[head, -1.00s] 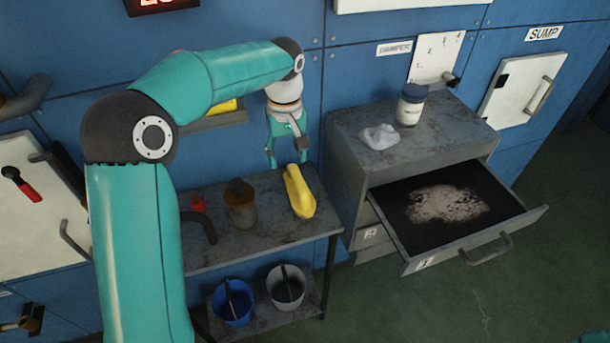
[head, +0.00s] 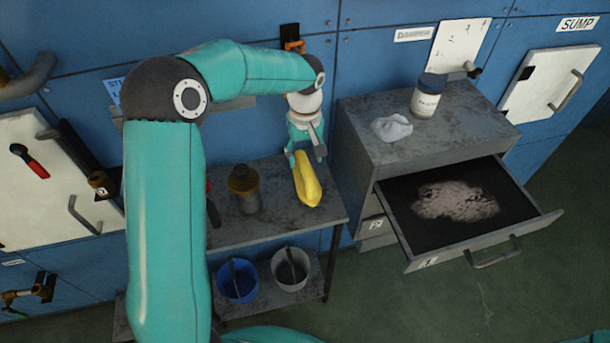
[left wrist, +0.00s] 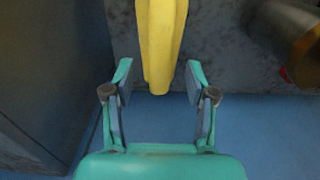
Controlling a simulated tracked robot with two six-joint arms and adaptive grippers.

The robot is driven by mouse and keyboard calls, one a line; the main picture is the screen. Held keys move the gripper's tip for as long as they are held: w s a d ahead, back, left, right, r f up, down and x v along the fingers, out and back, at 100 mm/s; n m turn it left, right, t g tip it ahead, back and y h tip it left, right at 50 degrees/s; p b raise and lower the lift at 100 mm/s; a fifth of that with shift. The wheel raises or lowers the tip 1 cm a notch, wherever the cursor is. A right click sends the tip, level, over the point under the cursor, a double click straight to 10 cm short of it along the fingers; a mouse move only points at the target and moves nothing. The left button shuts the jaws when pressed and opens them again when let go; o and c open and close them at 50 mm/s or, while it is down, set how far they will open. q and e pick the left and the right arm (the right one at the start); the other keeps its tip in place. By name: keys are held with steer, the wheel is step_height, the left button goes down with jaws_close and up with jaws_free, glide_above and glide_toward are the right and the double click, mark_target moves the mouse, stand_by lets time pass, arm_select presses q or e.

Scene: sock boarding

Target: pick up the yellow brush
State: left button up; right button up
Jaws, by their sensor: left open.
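The yellow brush (head: 307,182) lies on the grey top of the small shelf table (head: 270,227), in front of the blue wall. It also shows in the left wrist view (left wrist: 160,42), coming down from the top edge. My left gripper (head: 305,156) is open over the brush's far end. In the left wrist view, the end of the brush shows between the open fingertips (left wrist: 158,78), with a gap on each side. The bristles cannot be made out. My right gripper is not in view.
A brown jar (head: 244,190) stands left of the brush. The grey drawer cabinet (head: 365,160) is close on the right, its top drawer (head: 405,228) pulled out. A blue bucket (head: 238,281) and a white bucket (head: 291,269) stand on the lower shelf.

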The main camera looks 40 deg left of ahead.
mark_target(305, 164)
arm_select(q)
step_height(305, 164, down, 4)
steer(key=shift+f+p, duration=0.25)
steer(key=shift+p, duration=0.05)
steer(key=shift+c, duration=0.3)
jaws_close()
